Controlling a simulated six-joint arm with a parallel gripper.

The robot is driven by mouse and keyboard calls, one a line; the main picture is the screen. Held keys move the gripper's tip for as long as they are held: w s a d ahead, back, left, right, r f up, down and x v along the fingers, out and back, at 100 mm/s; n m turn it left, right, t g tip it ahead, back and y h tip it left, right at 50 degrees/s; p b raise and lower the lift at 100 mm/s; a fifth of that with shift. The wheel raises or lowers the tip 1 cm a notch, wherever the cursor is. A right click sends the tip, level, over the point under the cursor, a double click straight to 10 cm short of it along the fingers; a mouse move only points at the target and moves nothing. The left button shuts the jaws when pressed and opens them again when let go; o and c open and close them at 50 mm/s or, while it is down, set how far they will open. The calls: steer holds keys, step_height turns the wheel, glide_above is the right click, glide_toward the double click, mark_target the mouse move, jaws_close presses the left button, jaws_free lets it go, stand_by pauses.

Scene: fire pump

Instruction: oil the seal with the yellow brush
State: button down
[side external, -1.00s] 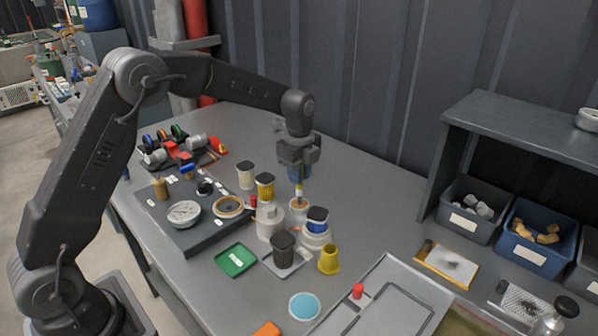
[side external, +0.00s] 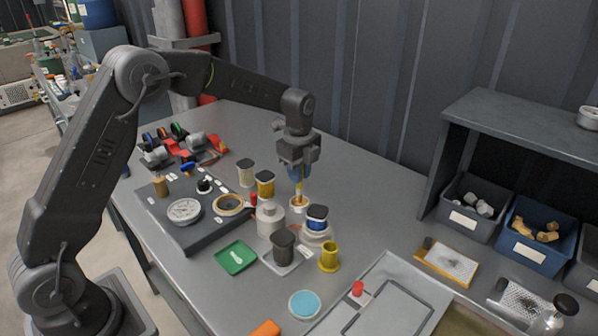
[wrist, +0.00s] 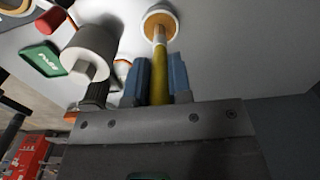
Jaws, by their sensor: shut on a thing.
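My gripper (side external: 298,174) has blue fingers and is shut on the yellow brush (side external: 299,189), which points down. The brush's lower end is at the mouth of a small white cup (side external: 298,207). The wrist view shows the yellow brush (wrist: 160,75) between the blue fingers, with its tip over or in the white cup (wrist: 148,13), whose inside looks orange-brown. The bristles are hidden, and I cannot tell how deep they reach. A round tan ring (side external: 243,207), perhaps the seal, lies on the dark board (side external: 200,237) left of the cup.
A white bottle (side external: 269,222), a blue-banded jar (side external: 317,219), a dark cup (side external: 283,246) and a yellow cup (side external: 329,257) crowd the front of the white cup. A round gauge (side external: 184,211) sits on the board.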

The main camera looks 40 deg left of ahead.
stand_by(0.3)
steer(key=shift+r, duration=3.45)
